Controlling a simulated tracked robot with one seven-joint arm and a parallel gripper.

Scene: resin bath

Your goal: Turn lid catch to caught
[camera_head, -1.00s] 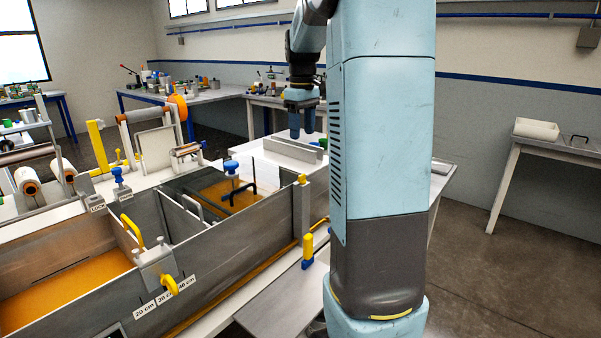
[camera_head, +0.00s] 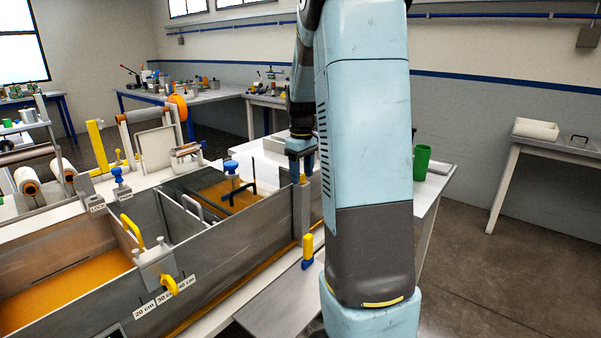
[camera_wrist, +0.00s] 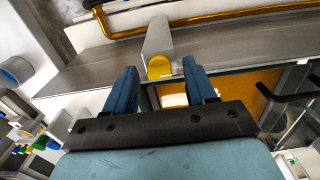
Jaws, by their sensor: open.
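A grey post with a yellow rounded end, which looks like the lid catch, stands at the bath wall's right corner. In the wrist view its yellow end (camera_wrist: 159,67) shows between and ahead of my fingertips. In the head view its grey post (camera_head: 302,208) stands below my gripper (camera_head: 302,162). My gripper's two blue fingers (camera_wrist: 160,88) are open and empty, and I see no contact with the yellow end. The bath's lid (camera_head: 195,183), dark and partly see-through, has a black handle (camera_head: 236,199). I cannot tell which way the catch is turned.
The steel bath (camera_head: 75,300) holds orange resin (camera_head: 50,290). A yellow-and-blue handle (camera_head: 307,250) is low by the post. A blue knob (camera_head: 231,168) stands near the lid. A green cup (camera_head: 422,162) is right of my arm. The floor at right is clear.

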